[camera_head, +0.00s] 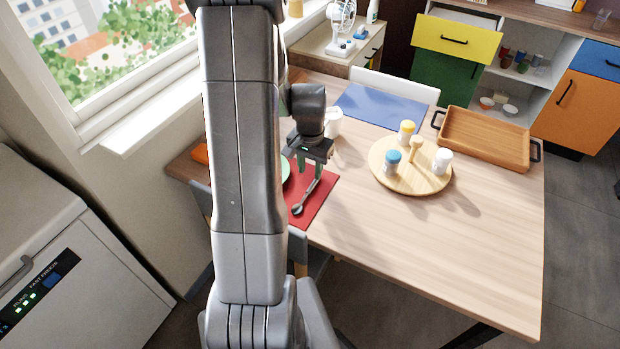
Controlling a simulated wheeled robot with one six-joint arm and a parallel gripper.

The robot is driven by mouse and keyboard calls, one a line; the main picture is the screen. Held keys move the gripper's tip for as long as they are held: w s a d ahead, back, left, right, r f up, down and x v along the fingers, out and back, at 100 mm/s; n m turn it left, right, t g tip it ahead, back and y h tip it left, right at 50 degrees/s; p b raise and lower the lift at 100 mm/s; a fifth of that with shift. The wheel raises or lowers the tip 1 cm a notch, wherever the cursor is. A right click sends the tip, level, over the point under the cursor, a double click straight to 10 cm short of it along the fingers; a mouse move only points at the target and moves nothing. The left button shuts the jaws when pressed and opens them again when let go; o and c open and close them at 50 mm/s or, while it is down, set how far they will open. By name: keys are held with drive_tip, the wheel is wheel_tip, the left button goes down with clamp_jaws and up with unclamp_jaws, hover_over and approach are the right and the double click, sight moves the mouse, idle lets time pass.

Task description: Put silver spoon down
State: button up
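The silver spoon (299,207) is at the right part of the red mat (319,199), with its bowl toward the front and its handle running up to my gripper. It appears to lie on the mat, but a small gap below it cannot be ruled out. My gripper (310,174) points down over the mat at the handle end. A green plate (286,170) on the mat is mostly hidden behind my arm.
A white cup (333,122) stands just behind my gripper. To the right are a round wooden board (405,184) with shakers, a wooden tray (485,140) and a blue mat (383,105). The table's front right is clear. A window ledge (165,110) lies left.

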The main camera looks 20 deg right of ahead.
wheel_tip(320, 180, up, 6)
drive_tip(key=shift+f, duration=0.2)
drive_tip(key=shift+d, duration=0.1)
idle(0.5)
